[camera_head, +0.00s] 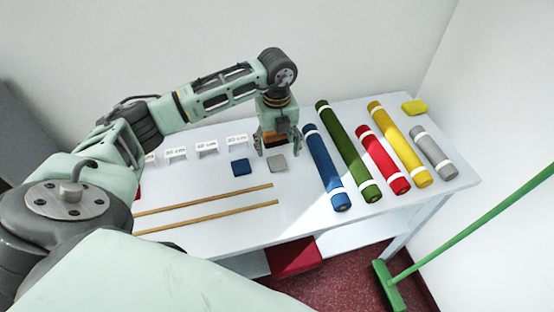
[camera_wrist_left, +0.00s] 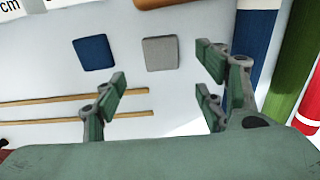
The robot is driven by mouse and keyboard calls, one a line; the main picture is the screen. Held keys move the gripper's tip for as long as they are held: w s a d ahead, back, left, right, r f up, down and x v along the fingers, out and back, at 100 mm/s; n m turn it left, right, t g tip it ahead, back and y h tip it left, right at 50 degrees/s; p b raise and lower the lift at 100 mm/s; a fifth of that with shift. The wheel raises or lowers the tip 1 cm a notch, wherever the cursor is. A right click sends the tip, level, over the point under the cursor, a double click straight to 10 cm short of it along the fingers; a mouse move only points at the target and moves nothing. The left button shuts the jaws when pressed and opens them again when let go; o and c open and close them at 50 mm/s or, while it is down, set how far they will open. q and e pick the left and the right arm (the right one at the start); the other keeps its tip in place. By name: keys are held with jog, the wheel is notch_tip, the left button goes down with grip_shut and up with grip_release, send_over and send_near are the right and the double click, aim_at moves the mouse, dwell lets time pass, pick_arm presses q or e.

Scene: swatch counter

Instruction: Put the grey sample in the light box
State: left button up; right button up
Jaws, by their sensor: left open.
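The grey sample (camera_head: 277,163) is a small flat square lying on the white table, just right of a blue sample (camera_head: 240,167). It also shows whole in the left wrist view (camera_wrist_left: 160,53). My left gripper (camera_head: 277,147) is over the table beside the grey sample in the head view, its fingers spread and nothing between them. In the left wrist view its fingertips (camera_wrist_left: 162,78) stand apart on either side of the grey sample's lower edge. A brown object (camera_wrist_left: 155,3) is cut off at the top; I cannot tell whether it is the light box. My right gripper is out of view.
Rolls in blue (camera_head: 327,170), green (camera_head: 348,150), red (camera_head: 383,160), yellow (camera_head: 399,145) and grey (camera_head: 433,152) lie to the right. Label cards (camera_head: 207,146) stand at the back left. Two wooden sticks (camera_head: 205,200) lie in front. A green broom (camera_head: 470,228) leans at right.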

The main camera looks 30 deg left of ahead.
aim_at(278, 163)
pick_arm(q)
jog(key=shift+d+f+p, duration=0.1)
jog(key=shift+f+p, duration=0.3)
jog(key=shift+f, duration=0.55)
notch_tip(278, 163, down, 4)
jog(key=shift+w+r+p, duration=0.1)
jog(key=shift+r+p, duration=0.05)
jog(key=shift+p, duration=0.65)
jog(key=shift+f, duration=0.55)
jog(key=c, duration=1)
